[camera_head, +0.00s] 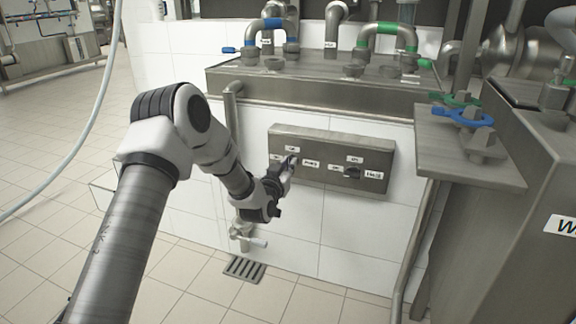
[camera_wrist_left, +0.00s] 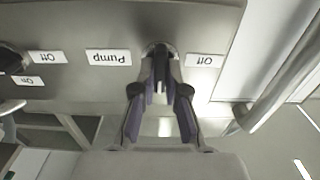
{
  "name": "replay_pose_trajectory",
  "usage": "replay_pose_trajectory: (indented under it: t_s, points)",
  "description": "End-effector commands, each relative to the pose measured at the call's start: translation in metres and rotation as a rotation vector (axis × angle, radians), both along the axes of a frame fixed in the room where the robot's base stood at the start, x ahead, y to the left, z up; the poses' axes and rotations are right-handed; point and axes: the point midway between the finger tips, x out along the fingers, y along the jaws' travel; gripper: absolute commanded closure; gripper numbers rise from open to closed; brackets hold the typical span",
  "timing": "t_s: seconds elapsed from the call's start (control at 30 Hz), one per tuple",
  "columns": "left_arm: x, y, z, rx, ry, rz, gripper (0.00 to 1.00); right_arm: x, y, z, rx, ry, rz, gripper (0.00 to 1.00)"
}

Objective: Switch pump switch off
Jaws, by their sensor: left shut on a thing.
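The pump switch (camera_wrist_left: 161,52) is a dark knob on a grey metal control panel (camera_head: 335,142), between a "Pump" label (camera_wrist_left: 108,57) and an "Off" label (camera_wrist_left: 204,61). The labels appear upside down in the wrist view. My left gripper (camera_wrist_left: 160,80) is shut on the switch, with its fingers on both sides of the knob. In the head view my left gripper (camera_head: 287,168) reaches the panel's left half and largely hides the switch. My right gripper is not in view.
A second black knob (camera_head: 352,172) sits on the panel's right half beside a "Heat" label (camera_head: 374,175). Pipes with blue and green bands stand on the steel counter (camera_head: 310,92) above. A small tap (camera_head: 245,240) and a floor drain (camera_head: 245,269) are below.

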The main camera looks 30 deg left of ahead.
Motion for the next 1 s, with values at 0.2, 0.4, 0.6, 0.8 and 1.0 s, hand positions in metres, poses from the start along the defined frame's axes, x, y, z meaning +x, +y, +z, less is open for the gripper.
replay_pose_trajectory:
  t_s: [0.2,0.4,0.6,0.8,1.0]
  points:
    - [0.0000,0.0001,0.0002,-0.018,-0.004,0.000,1.00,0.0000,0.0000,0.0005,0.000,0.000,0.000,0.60]
    - [0.0000,0.0004,0.0005,-0.086,-0.021,0.000,1.00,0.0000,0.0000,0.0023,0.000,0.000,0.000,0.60]
    - [-0.0001,0.0011,0.0007,-0.216,-0.052,0.000,1.00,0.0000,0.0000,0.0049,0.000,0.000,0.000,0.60]
    - [-0.0002,0.0019,0.0001,-0.393,-0.094,0.000,1.00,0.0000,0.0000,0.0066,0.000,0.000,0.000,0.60]
    - [-0.0004,0.0027,-0.0009,-0.578,-0.139,0.000,1.00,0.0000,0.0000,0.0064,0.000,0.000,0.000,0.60]
